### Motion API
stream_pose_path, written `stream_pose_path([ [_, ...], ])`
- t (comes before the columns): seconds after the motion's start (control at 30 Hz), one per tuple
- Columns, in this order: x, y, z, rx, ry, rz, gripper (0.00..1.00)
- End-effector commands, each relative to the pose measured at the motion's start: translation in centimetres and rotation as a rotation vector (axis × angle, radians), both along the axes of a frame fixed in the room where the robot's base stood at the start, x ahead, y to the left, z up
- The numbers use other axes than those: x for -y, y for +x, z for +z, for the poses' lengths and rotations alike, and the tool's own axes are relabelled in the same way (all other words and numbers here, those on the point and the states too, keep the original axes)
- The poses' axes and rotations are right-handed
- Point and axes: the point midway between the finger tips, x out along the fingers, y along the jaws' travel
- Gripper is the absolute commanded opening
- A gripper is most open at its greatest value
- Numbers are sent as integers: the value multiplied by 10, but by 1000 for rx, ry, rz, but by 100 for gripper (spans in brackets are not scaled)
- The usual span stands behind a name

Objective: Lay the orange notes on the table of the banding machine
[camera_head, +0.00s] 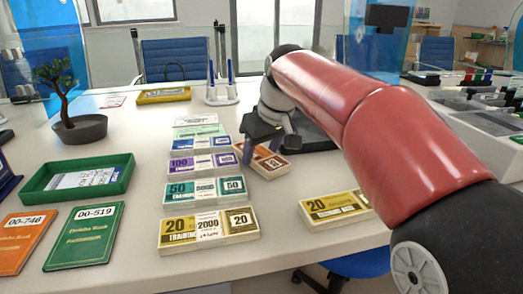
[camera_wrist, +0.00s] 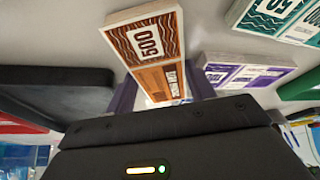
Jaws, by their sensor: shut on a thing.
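The orange notes (camera_head: 272,163) are a banded bundle marked 500, lying at an angle beside the column of note stacks. My gripper (camera_head: 258,147) is shut on one end of them, and the other end sticks out toward the front right. In the wrist view the orange notes (camera_wrist: 150,45) show between the two fingers (camera_wrist: 162,92). I cannot tell whether they touch the counter. A dark flat slab (camera_head: 318,143), perhaps part of the banding machine, is just right of my gripper and partly hidden by my arm. It seems to show as a dark slab (camera_wrist: 50,82) in the wrist view.
Purple notes (camera_head: 204,164), teal notes (camera_head: 205,191) and yellow notes (camera_head: 208,229) stand left of my gripper. Another yellow bundle (camera_head: 336,208) lies at the front. A green tray (camera_head: 77,187), booklets (camera_head: 84,237) and a bonsai (camera_head: 78,128) are at the left. A pen stand (camera_head: 221,95) is behind.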

Motion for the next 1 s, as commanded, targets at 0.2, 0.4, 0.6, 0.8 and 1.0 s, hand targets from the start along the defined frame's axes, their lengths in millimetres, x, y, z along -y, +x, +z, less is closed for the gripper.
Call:
stream_pose_path([
  [0.2,0,0,-3,-1,0,-1,63],
  [0.4,0,0,-2,-1,0,-1,63],
  [0.6,3,-2,11,3,1,-1,63],
  [0.8,12,-14,50,4,1,-2,63],
  [1.0,22,-27,88,2,0,-2,63],
])
